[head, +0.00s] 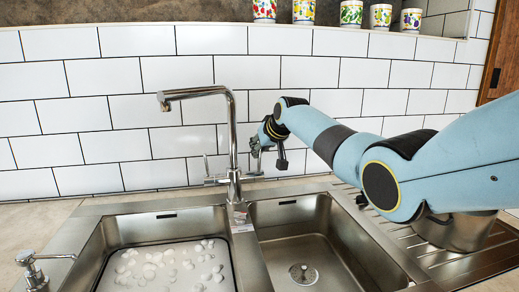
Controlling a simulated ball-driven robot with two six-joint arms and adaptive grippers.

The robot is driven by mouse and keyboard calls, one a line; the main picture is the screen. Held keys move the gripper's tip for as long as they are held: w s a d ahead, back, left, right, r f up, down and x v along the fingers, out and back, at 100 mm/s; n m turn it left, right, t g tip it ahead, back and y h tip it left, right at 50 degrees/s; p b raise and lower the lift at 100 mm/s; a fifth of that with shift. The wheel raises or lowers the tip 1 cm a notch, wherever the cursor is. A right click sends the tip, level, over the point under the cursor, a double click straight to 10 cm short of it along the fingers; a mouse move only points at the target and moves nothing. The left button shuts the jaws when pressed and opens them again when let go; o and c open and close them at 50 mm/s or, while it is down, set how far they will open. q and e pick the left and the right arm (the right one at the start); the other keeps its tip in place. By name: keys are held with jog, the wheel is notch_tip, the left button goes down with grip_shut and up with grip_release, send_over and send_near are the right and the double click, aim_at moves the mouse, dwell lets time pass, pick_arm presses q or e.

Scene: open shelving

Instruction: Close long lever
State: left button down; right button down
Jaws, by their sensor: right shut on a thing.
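A chrome faucet (231,130) with a tall bent spout stands at the back of the sink, between the two basins. One long thin lever (207,166) stands upright on the left side of its base. Another lever (259,163) rises on the right side, close to my right gripper. My right gripper (262,148) is at this right lever, with its fingers shut on it as far as I can see; the contact is small and partly hidden by the gripper. My left gripper is not in view.
The right basin (330,235) is empty with a drain. A soap dispenser (34,272) stands at front left. Patterned cups (351,14) line a ledge above the white tile wall (130,75).

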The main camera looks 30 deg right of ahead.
jog(key=shift+d, duration=0.2)
jog(key=c, duration=1.4)
grip_release()
jog(key=shift+a, duration=0.1)
jog(key=v, duration=1.2)
